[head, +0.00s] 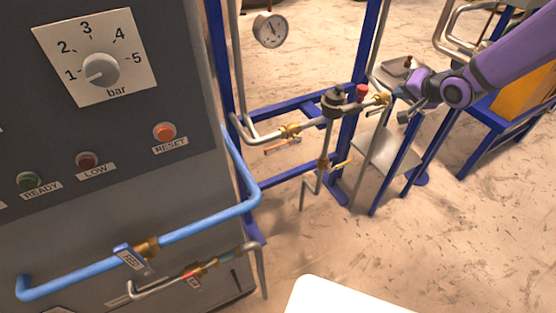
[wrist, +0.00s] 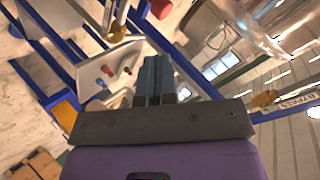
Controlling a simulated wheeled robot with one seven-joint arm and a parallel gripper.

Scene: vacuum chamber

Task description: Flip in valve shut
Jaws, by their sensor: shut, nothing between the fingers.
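I cannot read which valve is labelled "in". A brass valve (head: 290,130) with an orange lever (head: 282,147) sits on the grey pipe left of a dark round fitting (head: 334,98); its lever lies roughly along the pipe. Another brass valve (head: 381,99) is on the right of that fitting, close to my gripper (head: 404,98). A third brass valve (head: 324,163) with a yellow lever (head: 340,166) is on the pipe below. In the wrist view my gripper (wrist: 155,72) has its fingers together and empty. I cannot tell whether it touches the right-hand valve.
The grey control panel (head: 50,150) fills the left, with a blue pipe (head: 205,228) and labelled valve (head: 131,258) in front. Blue frame posts (head: 363,65) surround the piping. A gauge (head: 270,30) hangs behind. A "BYPASS" label (wrist: 298,104) shows in the wrist view.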

